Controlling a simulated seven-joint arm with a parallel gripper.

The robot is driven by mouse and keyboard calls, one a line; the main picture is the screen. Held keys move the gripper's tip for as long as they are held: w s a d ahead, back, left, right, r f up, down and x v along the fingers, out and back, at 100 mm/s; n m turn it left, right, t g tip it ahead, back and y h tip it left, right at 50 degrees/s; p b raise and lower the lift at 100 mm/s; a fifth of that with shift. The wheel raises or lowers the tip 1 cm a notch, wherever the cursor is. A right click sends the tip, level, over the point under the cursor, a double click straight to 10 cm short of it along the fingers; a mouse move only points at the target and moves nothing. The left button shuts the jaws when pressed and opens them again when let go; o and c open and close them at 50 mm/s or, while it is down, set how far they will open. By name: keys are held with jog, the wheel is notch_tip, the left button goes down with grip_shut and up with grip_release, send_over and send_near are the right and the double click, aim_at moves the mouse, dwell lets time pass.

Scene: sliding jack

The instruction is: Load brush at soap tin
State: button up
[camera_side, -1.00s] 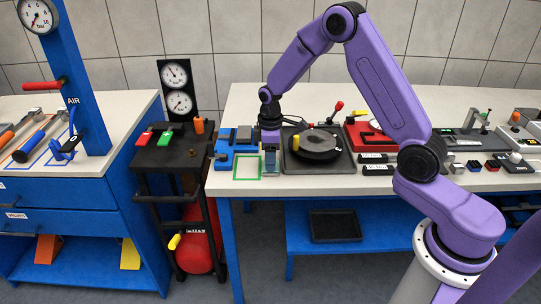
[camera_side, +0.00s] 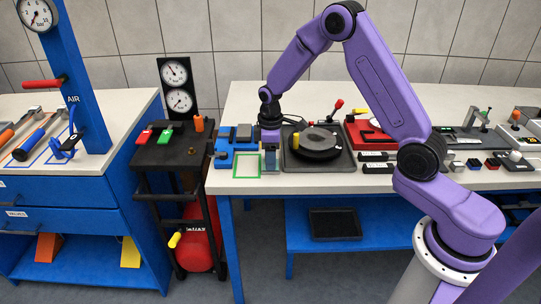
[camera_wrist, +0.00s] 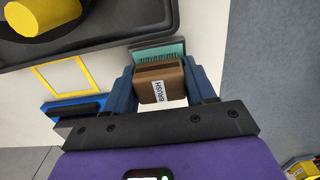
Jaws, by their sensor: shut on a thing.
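My gripper (camera_wrist: 162,92) is shut on a brown block labelled BRUSH (camera_wrist: 158,72), held between its two blue fingers in the wrist view. Just beyond the brush is a teal surface with dark marks in a grey rim (camera_wrist: 158,46), which looks like the soap tin. I cannot tell whether the brush touches it; the brush's underside is hidden. In the side view my gripper (camera_side: 270,162) points down at the bench's front, between a green outlined square (camera_side: 260,173) and a dark tray. The brush and tin are too small to tell apart there.
A dark tray (camera_side: 340,167) with a round plate and yellow knob (camera_side: 296,139) stands close right of my gripper. A blue fixture (camera_side: 226,162) with dark blocks is close left. A red device (camera_side: 357,139) and several small blocks lie farther right. The bench's front edge is near.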

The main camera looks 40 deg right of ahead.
dwell(0.4)
jog(key=shift+r, duration=3.5)
